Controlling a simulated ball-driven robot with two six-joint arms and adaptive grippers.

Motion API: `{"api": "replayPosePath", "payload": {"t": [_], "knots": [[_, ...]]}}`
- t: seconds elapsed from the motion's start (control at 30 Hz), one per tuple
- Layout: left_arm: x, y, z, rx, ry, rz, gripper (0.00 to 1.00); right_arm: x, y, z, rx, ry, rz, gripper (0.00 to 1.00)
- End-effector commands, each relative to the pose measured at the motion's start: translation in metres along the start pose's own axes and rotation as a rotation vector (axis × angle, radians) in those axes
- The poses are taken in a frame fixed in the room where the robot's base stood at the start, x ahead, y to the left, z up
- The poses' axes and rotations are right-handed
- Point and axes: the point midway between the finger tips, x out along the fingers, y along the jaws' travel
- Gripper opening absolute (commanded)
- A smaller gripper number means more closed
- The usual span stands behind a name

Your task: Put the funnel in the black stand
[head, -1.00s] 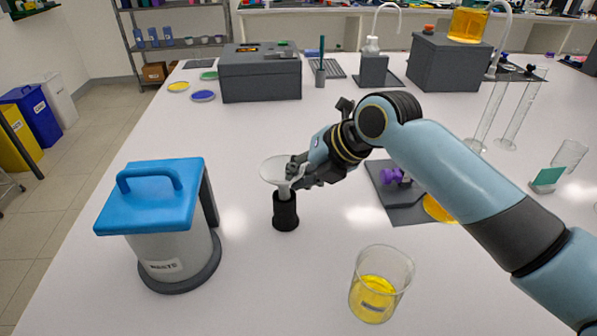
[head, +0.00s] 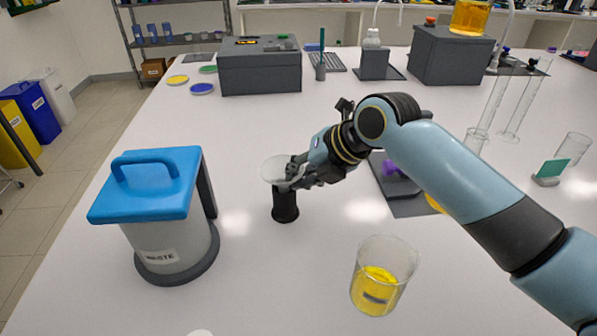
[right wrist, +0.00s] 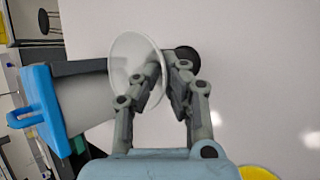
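The clear funnel (head: 273,170) is upright directly over the black stand (head: 285,207) in the head view, its lower end at or inside the stand's top. The fingers hide exactly how deep the stem sits. My right gripper (head: 296,173) comes from the right and is closed around the funnel just below its cone. In the right wrist view the funnel's rim (right wrist: 130,62) shows beside the fingers (right wrist: 165,82), with the dark stand (right wrist: 187,60) partly hidden behind them. My left gripper is not in view.
A blue-lidded waste bin (head: 155,225) stands left of the stand. A beaker of yellow liquid (head: 383,275) stands in front, to the right. A dark mat with a purple item (head: 392,168) lies behind my right arm.

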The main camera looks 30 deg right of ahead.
Motion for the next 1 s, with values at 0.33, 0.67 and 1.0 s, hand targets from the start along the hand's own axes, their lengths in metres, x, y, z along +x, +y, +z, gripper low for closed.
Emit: {"api": "replayPosePath", "payload": {"t": [0.33,0.67,1.0], "knots": [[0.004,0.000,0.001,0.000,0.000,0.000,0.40,0.004,-0.003,-0.002,0.000,0.000,0.000,0.22],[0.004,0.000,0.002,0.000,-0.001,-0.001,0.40,0.003,-0.003,-0.002,0.000,0.000,0.000,0.33],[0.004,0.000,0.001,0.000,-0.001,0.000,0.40,-0.048,-0.004,-0.001,-0.007,-0.003,-0.003,0.33]]}}
